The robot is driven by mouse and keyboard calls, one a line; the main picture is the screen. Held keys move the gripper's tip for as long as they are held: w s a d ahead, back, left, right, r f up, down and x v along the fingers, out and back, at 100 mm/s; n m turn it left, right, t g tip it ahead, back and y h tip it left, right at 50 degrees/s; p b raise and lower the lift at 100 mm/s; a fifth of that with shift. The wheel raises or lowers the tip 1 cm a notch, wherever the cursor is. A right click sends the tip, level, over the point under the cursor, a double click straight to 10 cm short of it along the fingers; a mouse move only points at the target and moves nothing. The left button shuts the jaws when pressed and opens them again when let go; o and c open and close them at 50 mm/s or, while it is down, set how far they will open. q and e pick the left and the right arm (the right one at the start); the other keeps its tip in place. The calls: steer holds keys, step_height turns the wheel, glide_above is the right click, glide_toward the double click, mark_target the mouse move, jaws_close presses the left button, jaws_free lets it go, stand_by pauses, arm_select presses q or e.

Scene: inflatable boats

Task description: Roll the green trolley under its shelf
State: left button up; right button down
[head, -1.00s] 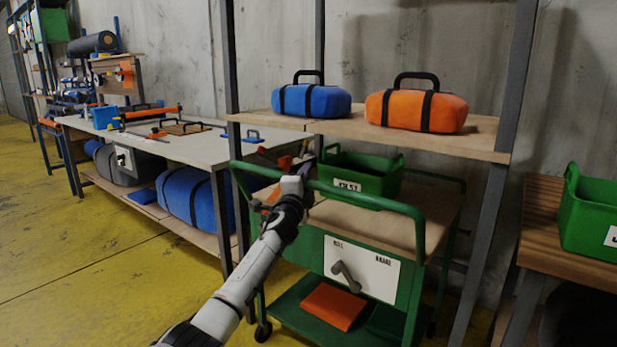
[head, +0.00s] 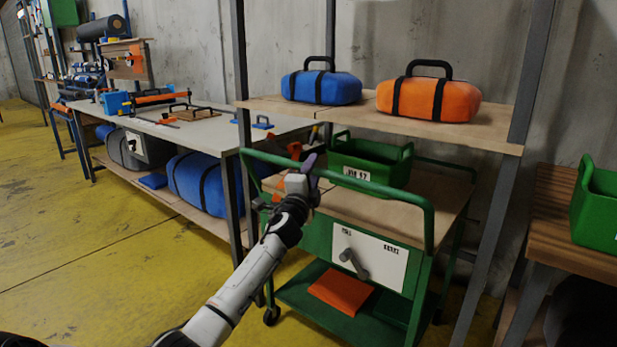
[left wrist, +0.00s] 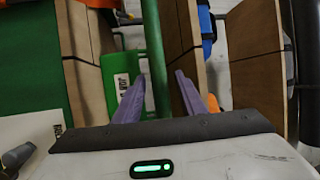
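The green trolley (head: 388,207) stands with its back part below the shelf board (head: 353,119) and its push rail out in front. It carries a green bin on its wooden top and an orange flat piece on its lower deck. My left gripper (head: 309,166) is at the trolley's front rail. In the left wrist view, its two purple fingers (left wrist: 160,88) stand apart with the green rail (left wrist: 155,40) running between them. A gap seems to show beside the rail, so the fingers look open around it. My right gripper is not in view.
The shelf's grey posts (head: 497,200) flank the trolley. A blue bag (head: 320,88) and an orange bag (head: 428,100) sit on the shelf board. A workbench (head: 205,135) stands left, a wooden bench (head: 555,215) right. Yellow floor (head: 100,240) is clear at the front left.

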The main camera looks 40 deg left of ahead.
arm_select(q)
steer(key=v, duration=0.5)
steer(key=shift+s+d+p, duration=0.15)
steer(key=shift+s+p, duration=0.1)
steer(key=shift+p, duration=0.05)
